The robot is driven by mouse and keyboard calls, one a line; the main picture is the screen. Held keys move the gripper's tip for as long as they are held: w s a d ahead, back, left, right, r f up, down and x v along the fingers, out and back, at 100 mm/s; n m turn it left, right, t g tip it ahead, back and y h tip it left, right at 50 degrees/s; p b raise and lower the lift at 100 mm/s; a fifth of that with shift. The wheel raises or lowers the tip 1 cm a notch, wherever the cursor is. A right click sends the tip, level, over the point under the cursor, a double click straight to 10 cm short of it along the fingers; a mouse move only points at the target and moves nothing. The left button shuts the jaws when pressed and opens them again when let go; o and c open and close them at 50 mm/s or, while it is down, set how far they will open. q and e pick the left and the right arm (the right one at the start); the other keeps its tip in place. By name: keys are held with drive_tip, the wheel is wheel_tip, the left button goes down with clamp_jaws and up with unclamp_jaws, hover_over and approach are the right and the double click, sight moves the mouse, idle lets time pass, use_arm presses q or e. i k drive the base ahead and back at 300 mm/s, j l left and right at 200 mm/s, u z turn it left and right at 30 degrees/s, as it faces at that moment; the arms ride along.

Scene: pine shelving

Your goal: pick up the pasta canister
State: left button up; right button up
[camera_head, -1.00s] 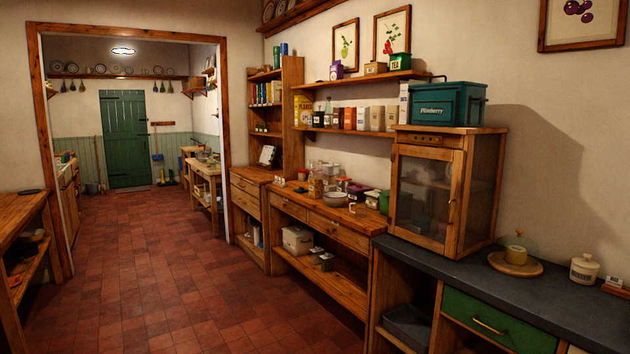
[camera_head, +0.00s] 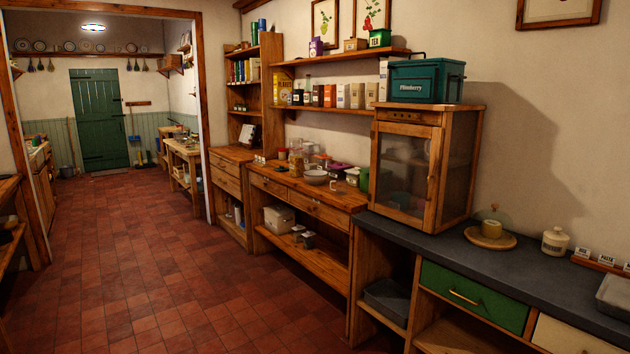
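No thing in view is clearly marked as the pasta canister. A clear jar with yellowish contents (camera_head: 296,160) stands on the wooden counter in the middle distance; it is too small to tell if it holds pasta. A cream lidded canister (camera_head: 555,241) with an unreadable dark label stands on the dark worktop at the right. A small rack of label cards (camera_head: 606,261) stands right of it, and one card seems to read PASTA. Neither of my grippers is in view.
The dark worktop (camera_head: 490,265) runs along the right, with a cake stand (camera_head: 490,238) and a mesh-fronted cabinet (camera_head: 408,170) topped by a green bread bin (camera_head: 427,80). A grey tray (camera_head: 615,295) is at the right edge. The tiled floor (camera_head: 160,270) is clear.

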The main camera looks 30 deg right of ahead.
sight(297, 159)
drive_tip(key=i+l+z, duration=0.25)
drive_tip(key=i, duration=0.25)
drive_tip(key=i+z, duration=0.35)
drive_tip(key=i, duration=1.8)
